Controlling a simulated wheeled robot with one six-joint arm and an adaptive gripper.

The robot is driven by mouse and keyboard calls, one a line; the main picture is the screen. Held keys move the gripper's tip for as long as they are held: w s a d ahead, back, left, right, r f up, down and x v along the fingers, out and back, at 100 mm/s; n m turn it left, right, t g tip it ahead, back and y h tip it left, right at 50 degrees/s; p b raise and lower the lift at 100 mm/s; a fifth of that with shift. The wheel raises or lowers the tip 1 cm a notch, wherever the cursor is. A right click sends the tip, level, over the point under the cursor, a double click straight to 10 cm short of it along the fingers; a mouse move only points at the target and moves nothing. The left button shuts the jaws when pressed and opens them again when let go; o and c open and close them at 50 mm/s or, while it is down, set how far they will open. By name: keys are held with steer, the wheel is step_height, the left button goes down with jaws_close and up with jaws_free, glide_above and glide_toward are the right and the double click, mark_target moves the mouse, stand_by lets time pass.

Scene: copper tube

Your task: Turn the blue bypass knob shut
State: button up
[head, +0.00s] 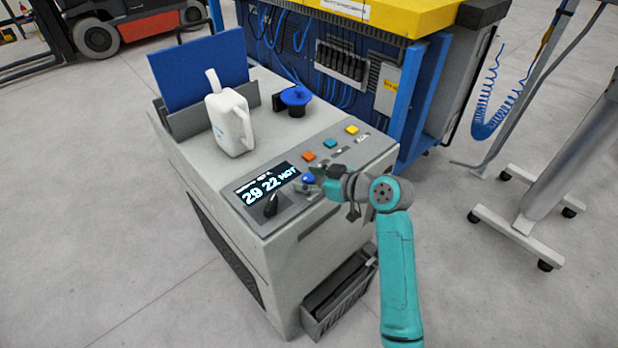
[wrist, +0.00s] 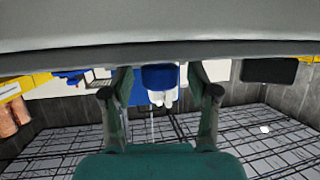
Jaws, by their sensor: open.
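The blue bypass knob (head: 308,178) sits on the sloped front panel of the grey machine, right of the display. My gripper (head: 317,181) is at the knob, reaching in from the right and partly covering the panel around it. In the wrist view a blue shape that appears to be the knob (wrist: 160,77) lies between the two fingers of my open gripper (wrist: 161,88), with a gap visible on each side. I cannot tell whether either finger touches it. Which way the knob is turned does not show.
A black lever (head: 271,205) stands left of the knob below the lit display (head: 269,184). Orange, teal and yellow buttons (head: 330,143) lie behind it. A white jug (head: 231,122) and a blue-capped black fitting (head: 295,100) stand on the machine top.

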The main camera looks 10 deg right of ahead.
jaws_close()
steer(key=shift+m+t+h, duration=0.3)
steer(key=shift+m+t, duration=0.1)
steer(key=shift+s+a+m+t+h, duration=0.1)
steer(key=shift+m+t+h, duration=0.3)
steer(key=shift+m+h, duration=0.15)
steer(key=m+t+h, duration=0.2)
steer(key=m+h, duration=0.2)
steer(key=shift+a+m+h, duration=0.1)
steer(key=shift+m+h, duration=0.15)
steer(key=m+h, duration=0.5)
steer(key=h, duration=0.1)
steer(key=shift+t, duration=0.3)
steer(key=shift+m+h, duration=0.3)
